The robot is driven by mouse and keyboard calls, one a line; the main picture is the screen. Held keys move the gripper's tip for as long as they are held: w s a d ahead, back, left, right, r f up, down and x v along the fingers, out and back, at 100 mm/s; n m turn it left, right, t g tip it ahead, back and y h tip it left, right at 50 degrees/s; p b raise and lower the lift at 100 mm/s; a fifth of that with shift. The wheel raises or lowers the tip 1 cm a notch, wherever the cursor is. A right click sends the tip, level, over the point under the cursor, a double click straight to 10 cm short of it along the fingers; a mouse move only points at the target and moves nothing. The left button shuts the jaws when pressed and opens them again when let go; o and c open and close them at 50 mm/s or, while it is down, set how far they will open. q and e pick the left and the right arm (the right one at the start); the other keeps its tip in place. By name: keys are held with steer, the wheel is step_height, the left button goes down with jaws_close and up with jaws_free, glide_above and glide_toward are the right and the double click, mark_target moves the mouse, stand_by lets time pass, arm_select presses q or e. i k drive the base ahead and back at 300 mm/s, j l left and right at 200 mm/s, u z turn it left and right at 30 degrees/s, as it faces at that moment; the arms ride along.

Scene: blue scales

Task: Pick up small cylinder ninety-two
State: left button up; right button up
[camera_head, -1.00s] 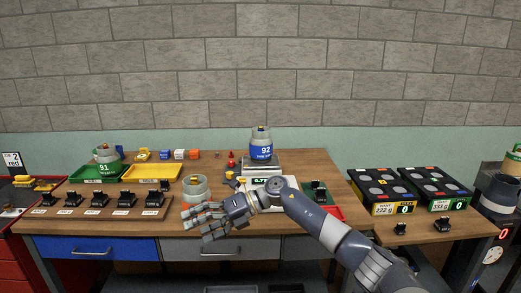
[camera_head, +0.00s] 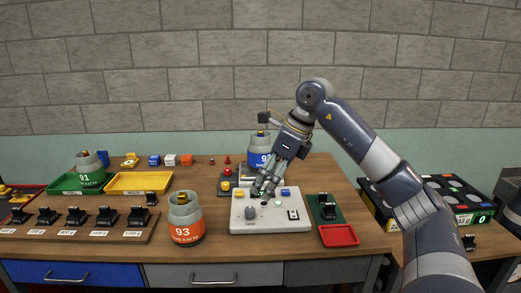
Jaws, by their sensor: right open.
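Small cylinder ninety-two (camera_head: 257,151) is grey on top with a blue band that reads 92. It stands upright at the back of the table, on a scale that is mostly hidden. My right gripper (camera_head: 264,189) is open and empty. It points down and left over the white panel (camera_head: 238,220), in front of the cylinder and apart from it as far as I can see. The gripper covers part of the cylinder's right side and lower part. My left gripper is not in view.
Cylinder 93 (camera_head: 185,215), with an orange band, stands at the front. Cylinder 91 (camera_head: 91,172) stands in the green tray (camera_head: 63,185), beside a yellow tray (camera_head: 140,181). Black weights on a wooden rack (camera_head: 80,234) are at left. A red tray (camera_head: 339,235) lies right of the panel.

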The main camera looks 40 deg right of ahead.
mark_target(259, 149)
steer(key=i+l, duration=0.35)
steer(key=l, duration=0.15)
steer(key=i+l, duration=0.75)
steer(key=l, duration=0.25)
